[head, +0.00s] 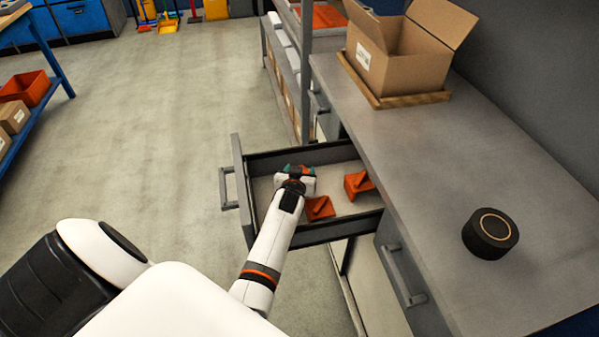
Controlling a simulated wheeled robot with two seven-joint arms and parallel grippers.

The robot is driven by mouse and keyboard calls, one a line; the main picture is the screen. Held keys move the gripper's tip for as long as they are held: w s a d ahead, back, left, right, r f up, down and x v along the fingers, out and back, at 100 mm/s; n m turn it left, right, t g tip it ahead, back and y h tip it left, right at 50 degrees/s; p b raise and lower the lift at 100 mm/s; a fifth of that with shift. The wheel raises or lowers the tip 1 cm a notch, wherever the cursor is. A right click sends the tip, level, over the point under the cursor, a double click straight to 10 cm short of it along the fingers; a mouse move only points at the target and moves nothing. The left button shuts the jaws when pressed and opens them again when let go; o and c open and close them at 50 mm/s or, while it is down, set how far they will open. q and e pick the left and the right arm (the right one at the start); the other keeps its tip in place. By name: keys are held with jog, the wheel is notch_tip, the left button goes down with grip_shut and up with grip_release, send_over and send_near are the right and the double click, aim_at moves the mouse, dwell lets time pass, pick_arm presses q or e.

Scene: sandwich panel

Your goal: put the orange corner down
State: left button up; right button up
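An open grey drawer (240,170) sticks out from under the grey counter. Two orange corners lie in it: one (320,208) near its front side, beside my wrist, and one (358,184) further right, near the counter. My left arm reaches over the drawer from below. My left gripper (297,169) is over the drawer's far left part, with small teal patches at its tips. A little orange shows around the gripper, but I cannot tell whether it is a held corner or part of the gripper. My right gripper is not in view.
An open cardboard box (400,55) stands on a wooden board on the counter (430,130). A black round device (490,233) sits nearer on the counter. A shelf rack (290,75) stands behind the drawer.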

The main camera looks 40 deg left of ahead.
pick_arm(q)
jog(key=o, duration=0.5)
jog(key=shift+f, duration=0.15)
jog(key=o, duration=0.5)
